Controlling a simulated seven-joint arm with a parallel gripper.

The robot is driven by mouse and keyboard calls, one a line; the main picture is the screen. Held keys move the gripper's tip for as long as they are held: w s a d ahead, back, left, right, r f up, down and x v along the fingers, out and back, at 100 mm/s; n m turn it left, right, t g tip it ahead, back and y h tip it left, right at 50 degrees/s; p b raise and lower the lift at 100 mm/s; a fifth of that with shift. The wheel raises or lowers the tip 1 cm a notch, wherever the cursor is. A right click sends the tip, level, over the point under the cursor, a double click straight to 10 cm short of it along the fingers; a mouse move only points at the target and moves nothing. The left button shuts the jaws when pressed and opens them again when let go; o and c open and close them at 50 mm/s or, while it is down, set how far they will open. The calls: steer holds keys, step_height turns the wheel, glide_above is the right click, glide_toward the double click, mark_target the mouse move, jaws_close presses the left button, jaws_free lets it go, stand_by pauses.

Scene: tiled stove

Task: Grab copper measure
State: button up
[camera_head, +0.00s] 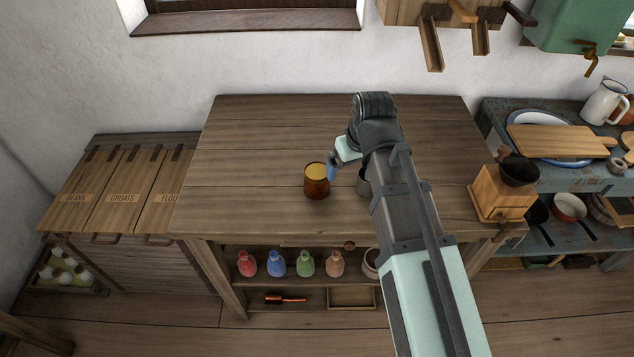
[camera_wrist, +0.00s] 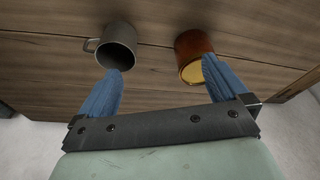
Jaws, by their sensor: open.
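The copper measure (camera_head: 317,182) is a reddish-brown cup with a yellowish inside, standing upright near the front of the wooden worktable (camera_head: 250,150). In the wrist view the copper measure (camera_wrist: 194,52) is ahead of the right finger, whose tip overlaps its edge. My gripper (camera_head: 335,168) is just right of the measure in the head view, with one blue finger visible and the rest hidden by my arm. In the wrist view my gripper (camera_wrist: 162,66) is open, its blue fingers wide apart with nothing between them. I cannot tell whether a finger touches the measure.
A grey metal mug (camera_wrist: 118,48) stands near the left fingertip; in the head view the mug (camera_head: 363,184) is mostly behind my arm. A wooden grinder (camera_head: 502,194) stands at the table's right edge. Coloured bottles (camera_head: 276,264) fill the shelf below. The table's left side is clear.

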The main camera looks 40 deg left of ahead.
steer(key=s+a+r, duration=0.3)
steer(key=a, duration=0.3)
glide_toward(316, 178)
steer(key=shift+s+d+f, duration=0.2)
steer(key=shift+d+f, duration=0.05)
steer(key=shift+f, duration=0.15)
steer(key=shift+s+d+f, duration=0.25)
steer(key=shift+f, duration=0.15)
steer(key=shift+s+x, duration=0.15)
steer(key=shift+x, duration=1.2)
steer(key=shift+s+x, duration=0.1)
steer(key=shift+x, duration=1.2)
steer(key=shift+c, duration=0.3)
steer(key=c, duration=1.1)
steer(key=shift+r, duration=0.2)
